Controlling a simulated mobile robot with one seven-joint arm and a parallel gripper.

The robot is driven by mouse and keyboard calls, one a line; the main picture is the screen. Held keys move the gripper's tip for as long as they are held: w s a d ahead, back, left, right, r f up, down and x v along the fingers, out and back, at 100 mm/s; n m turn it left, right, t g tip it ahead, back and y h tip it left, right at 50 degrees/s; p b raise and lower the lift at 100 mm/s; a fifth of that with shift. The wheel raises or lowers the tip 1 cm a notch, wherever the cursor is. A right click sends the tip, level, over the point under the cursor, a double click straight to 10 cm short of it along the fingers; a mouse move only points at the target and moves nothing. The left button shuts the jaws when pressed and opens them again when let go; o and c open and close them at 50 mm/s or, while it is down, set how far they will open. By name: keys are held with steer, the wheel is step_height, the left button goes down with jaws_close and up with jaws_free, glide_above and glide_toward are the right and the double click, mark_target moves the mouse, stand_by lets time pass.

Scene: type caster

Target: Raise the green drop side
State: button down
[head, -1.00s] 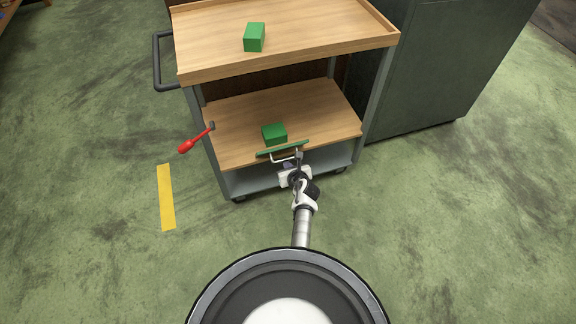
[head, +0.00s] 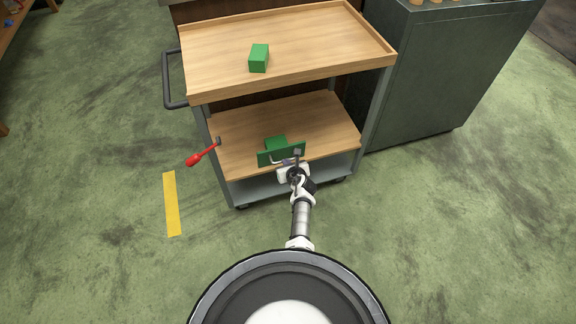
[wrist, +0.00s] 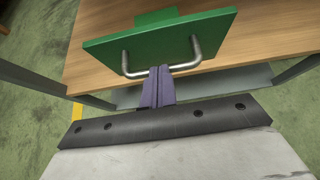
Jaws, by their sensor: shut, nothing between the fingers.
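The green drop side (head: 268,158) is a flat panel at the front edge of the cart's lower shelf. It stands tilted up, with its face towards me. In the wrist view the drop side (wrist: 170,40) fills the upper middle, and its metal bar handle (wrist: 192,62) sticks out towards me. My gripper (head: 291,163) is at the panel's front. In the wrist view its purple fingers (wrist: 157,72) are shut together, with their tips at the handle's bar and nothing between them. Whether the tips touch the panel is hard to tell.
A green block (head: 275,142) sits on the lower shelf (head: 320,120), partly hidden behind the panel. Another green block (head: 259,58) is on the top shelf. A red-handled lever (head: 203,153) juts from the cart's left side. A dark cabinet (head: 430,80) stands right.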

steer(key=shift+w+a+r, duration=0.15)
steer(key=shift+w+r, duration=0.2)
steer(key=shift+w, duration=0.05)
stand_by(0.4)
